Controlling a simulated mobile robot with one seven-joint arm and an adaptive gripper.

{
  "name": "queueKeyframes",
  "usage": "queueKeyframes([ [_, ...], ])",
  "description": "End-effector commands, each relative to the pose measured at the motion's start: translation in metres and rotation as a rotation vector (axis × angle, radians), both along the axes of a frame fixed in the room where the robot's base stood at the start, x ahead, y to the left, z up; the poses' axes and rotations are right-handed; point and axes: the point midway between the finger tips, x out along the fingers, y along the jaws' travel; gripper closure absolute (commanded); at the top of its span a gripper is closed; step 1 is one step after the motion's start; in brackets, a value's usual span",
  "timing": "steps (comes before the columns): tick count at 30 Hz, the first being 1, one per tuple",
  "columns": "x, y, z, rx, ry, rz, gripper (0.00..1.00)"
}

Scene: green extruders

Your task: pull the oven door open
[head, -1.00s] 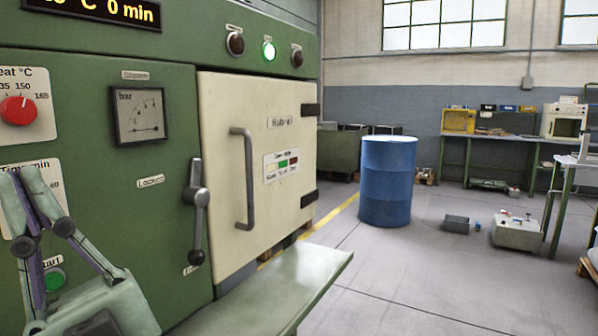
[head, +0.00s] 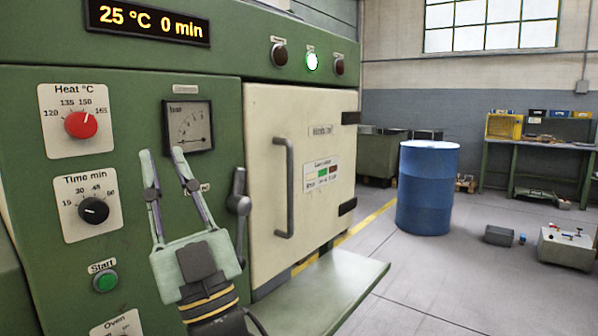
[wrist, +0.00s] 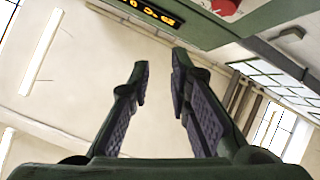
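The oven's cream door (head: 263,115) has hinges on its right edge and appears shut in the green front. A grey vertical bar handle (head: 289,188) is on its left half. A grey lever latch (head: 238,205) sits upright just left of the door, its lower part partly hidden behind my gripper. My gripper (head: 162,153) points up in front of the green panel, left of the latch and handle. Its two fingers are apart with nothing between them. In the wrist view my gripper (wrist: 159,60) also shows open, facing wall and ceiling; the door handle is not seen there.
A green ledge (head: 325,290) juts out below the door. The red heat knob (head: 80,125), black time knob (head: 93,210) and pressure gauge (head: 188,126) are on the panel. A blue barrel (head: 428,190) stands right of the oven, with open floor in front of it.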

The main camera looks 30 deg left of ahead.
Motion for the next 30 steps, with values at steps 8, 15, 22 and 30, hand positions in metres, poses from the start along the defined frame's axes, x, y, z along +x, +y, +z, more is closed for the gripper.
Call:
queueKeyframes([
  [8, 0.231, 0.023, -0.038, -0.526, 0.457, -0.243, 0.65],
  [15, 0.299, -0.002, -0.091, -0.761, 0.679, -0.247, 0.65],
  [22, 0.314, 0.009, -0.099, -0.792, 0.705, -0.238, 0.65],
  [30, 0.345, 0.050, -0.097, -0.790, 0.704, -0.239, 0.65],
])
